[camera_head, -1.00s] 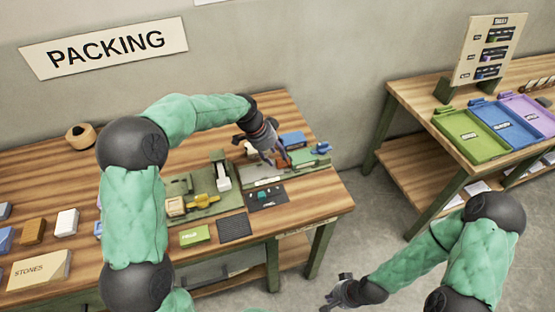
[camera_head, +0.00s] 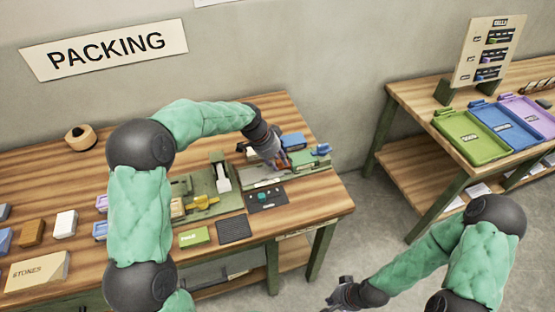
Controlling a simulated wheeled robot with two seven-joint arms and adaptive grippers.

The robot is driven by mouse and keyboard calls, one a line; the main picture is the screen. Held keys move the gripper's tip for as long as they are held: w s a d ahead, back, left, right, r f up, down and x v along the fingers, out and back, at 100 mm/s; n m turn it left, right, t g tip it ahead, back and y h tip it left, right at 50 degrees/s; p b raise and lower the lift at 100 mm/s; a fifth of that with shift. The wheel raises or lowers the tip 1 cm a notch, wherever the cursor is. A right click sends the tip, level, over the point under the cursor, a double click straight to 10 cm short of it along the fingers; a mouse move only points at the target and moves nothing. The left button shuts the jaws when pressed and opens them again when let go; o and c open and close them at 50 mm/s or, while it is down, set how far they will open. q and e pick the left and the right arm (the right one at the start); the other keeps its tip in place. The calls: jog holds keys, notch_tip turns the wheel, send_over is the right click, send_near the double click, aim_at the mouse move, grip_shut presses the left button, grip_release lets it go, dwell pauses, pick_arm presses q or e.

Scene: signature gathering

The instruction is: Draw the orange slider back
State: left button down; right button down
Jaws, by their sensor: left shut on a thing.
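The orange slider (camera_head: 286,157) shows as a small orange patch on the green fixture (camera_head: 312,167) at the right end of the packing table. My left gripper (camera_head: 281,165) is down at the fixture and shut on the orange slider. Its fingers and wrist hide most of the slider and part of its track. My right gripper (camera_head: 335,298) is low in front of the table, over the floor, far from the slider. It is too small and dark to tell whether its fingers are open.
A blue block (camera_head: 292,140) stands just behind the slider. A green fixture with a yellow part (camera_head: 202,202) and an upright white lever (camera_head: 222,178) is to the left. A dark panel (camera_head: 267,197) and a dark mat (camera_head: 233,229) lie in front.

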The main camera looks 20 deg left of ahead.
pick_arm(q)
jog(key=b, duration=0.1)
send_over(249, 176)
jog(key=a, duration=0.2)
jog(key=shift+s+d+r, duration=0.1)
jog(key=shift+s+r, duration=0.3)
jog(key=c, duration=1.1)
grip_release()
jog(key=shift+s+a+f, duration=0.1)
jog(key=shift+a, duration=0.1)
jog(key=shift+s+d+f, duration=0.1)
jog(key=shift+d+f, duration=0.1)
jog(key=shift+r, duration=0.1)
jog(key=v, duration=1.1)
jog(key=shift+s+a+r, duration=0.2)
jog(key=shift+r, duration=0.15)
